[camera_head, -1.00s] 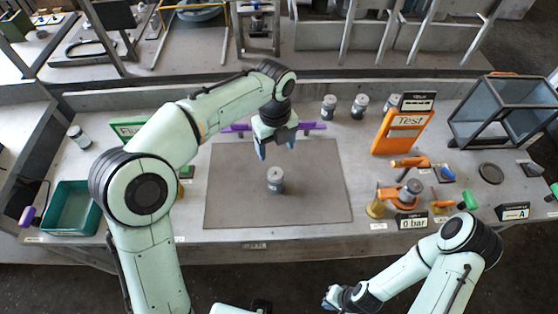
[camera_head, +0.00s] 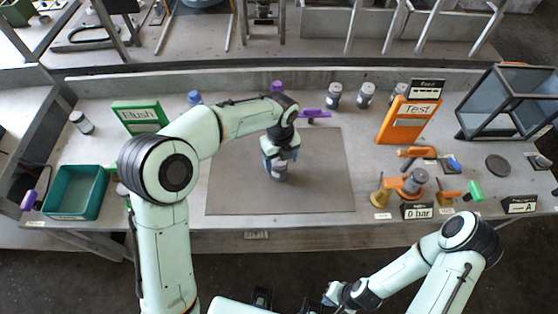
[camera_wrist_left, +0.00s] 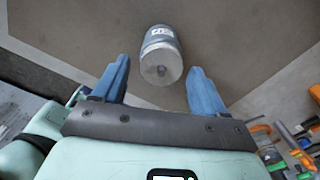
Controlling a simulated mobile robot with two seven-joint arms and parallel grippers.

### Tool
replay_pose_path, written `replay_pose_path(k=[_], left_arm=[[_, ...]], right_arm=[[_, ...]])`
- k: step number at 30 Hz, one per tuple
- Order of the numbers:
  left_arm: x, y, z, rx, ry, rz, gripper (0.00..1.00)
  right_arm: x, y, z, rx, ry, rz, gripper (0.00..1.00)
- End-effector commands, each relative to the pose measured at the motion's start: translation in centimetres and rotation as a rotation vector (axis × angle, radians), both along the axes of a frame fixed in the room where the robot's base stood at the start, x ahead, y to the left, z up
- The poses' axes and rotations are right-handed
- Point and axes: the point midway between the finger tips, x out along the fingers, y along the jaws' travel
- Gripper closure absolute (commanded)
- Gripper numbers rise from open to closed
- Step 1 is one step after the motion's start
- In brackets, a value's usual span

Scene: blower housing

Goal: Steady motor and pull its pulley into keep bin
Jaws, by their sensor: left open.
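A grey cylindrical motor (camera_head: 278,174) stands on the grey mat (camera_head: 235,190) in the middle of the bench. In the left wrist view the motor (camera_wrist_left: 161,45) shows a pale label and a small nub on its near end face. I cannot make out a separate pulley. My left gripper (camera_head: 279,160) is at the motor. In the left wrist view its blue fingers (camera_wrist_left: 158,68) are open, one on each side of the motor's near end, with visible gaps. My right gripper (camera_head: 340,296) is low in front of the bench, away from the motor. A teal bin (camera_head: 103,200) stands at the left.
An orange Test stand (camera_head: 400,128), an orange fixture (camera_head: 395,186) with a grey cylinder and a dark frame box (camera_head: 500,135) occupy the right. A green Flush sign (camera_head: 140,117) and a purple bar (camera_head: 313,114) stand behind. The mat's right part is clear.

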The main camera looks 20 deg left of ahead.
Motion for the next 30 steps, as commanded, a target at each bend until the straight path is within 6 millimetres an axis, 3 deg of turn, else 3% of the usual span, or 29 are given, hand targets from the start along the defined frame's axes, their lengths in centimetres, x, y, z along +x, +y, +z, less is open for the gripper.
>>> replay_pose_path(k=[5,8,11,23,26,30], left_arm=[[0.0,0.0,0.0,0.001,-0.001,0.000,0.28],[0.0,0.0,0.0,0.001,-0.001,0.000,0.54],[0.0,0.0,0.1,0.001,-0.001,0.000,0.86],[0.1,0.0,1.0,0.000,-0.003,0.001,0.88],[0.1,0.0,2.7,-0.001,-0.005,0.001,0.88],[0.2,0.0,6.4,-0.002,-0.009,0.001,0.88]], right_arm=[[0.0,0.0,0.0,0.000,0.000,0.000,1.00],[0.0,0.0,0.0,0.000,0.000,0.000,1.00],[0.0,0.0,0.0,0.000,0.000,0.000,1.00],[0.1,0.0,0.2,0.000,-0.001,0.000,1.00],[0.3,0.0,0.5,0.000,-0.003,0.000,1.00],[0.7,0.0,1.2,0.001,-0.008,0.000,1.00]])
